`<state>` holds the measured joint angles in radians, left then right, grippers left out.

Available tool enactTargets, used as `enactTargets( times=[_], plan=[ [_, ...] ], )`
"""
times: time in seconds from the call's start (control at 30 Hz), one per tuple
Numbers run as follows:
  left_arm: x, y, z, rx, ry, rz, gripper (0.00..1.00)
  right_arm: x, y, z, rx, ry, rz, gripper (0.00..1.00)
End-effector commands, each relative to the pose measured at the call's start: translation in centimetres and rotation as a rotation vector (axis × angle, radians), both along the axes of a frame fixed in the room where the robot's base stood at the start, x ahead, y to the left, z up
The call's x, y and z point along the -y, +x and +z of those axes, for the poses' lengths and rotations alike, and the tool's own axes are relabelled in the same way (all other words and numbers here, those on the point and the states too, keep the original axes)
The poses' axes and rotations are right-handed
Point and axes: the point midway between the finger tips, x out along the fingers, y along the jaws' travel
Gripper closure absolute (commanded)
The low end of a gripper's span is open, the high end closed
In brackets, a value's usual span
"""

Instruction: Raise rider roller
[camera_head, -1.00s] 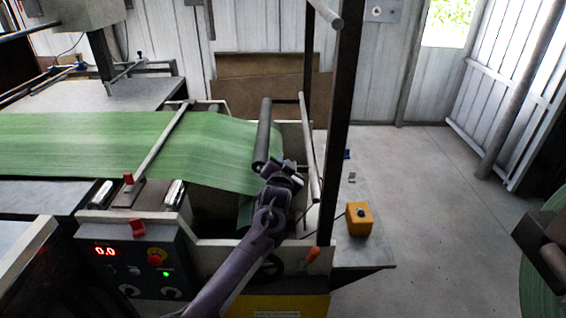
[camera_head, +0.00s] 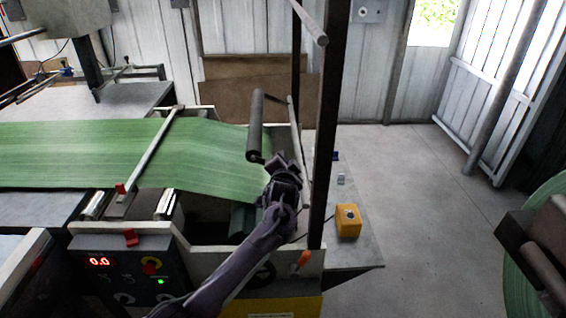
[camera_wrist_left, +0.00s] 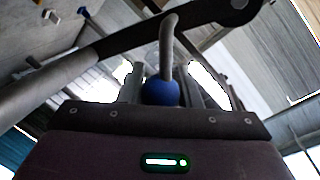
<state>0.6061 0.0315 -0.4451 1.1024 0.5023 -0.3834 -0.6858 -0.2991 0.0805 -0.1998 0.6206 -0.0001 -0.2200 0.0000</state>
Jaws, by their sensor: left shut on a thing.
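The rider roller (camera_head: 256,125) is a dark grey cylinder held above the right end of the green web (camera_head: 120,145), apart from it in the head view. My left gripper (camera_head: 280,163) is at the roller's near end, its arm reaching up from the bottom. In the left wrist view, the gripper (camera_wrist_left: 160,85) is shut on a blue ball knob (camera_wrist_left: 160,92), which sits on a bent grey rod below a dark lever arm (camera_wrist_left: 185,30). The fingers partly hide the knob. My right gripper is not in view.
A dark upright post (camera_head: 327,130) stands just right of my left arm. A control panel (camera_head: 125,270) with red switches is at the lower left. A yellow box (camera_head: 348,220) sits on the side plate. A green roll (camera_head: 515,290) is at the right; floor between is clear.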

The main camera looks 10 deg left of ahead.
Motion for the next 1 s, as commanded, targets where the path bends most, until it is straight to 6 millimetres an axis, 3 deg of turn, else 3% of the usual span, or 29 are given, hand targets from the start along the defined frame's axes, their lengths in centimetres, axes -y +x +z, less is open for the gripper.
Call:
enactTargets(
  times=[0.03,0.27,0.3,0.47,0.77,1.0],
  plan=[
    [0.5,0.2,1.1,0.022,-0.004,-0.01,1.0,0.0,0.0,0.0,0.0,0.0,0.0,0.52],
    [0.6,0.2,1.1,0.022,-0.004,-0.012,1.0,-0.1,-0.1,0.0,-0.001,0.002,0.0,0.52],
    [0.6,0.2,1.1,0.022,-0.004,-0.012,0.68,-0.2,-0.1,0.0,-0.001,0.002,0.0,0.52],
    [0.4,0.2,0.8,0.016,-0.004,-0.009,0.48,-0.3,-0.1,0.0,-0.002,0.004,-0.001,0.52],
    [0.2,0.0,0.4,0.008,-0.001,-0.005,0.48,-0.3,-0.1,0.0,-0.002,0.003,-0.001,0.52],
    [0.8,-2.2,0.6,0.01,-0.003,-0.007,0.48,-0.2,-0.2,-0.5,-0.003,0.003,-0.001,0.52]
  ],
)
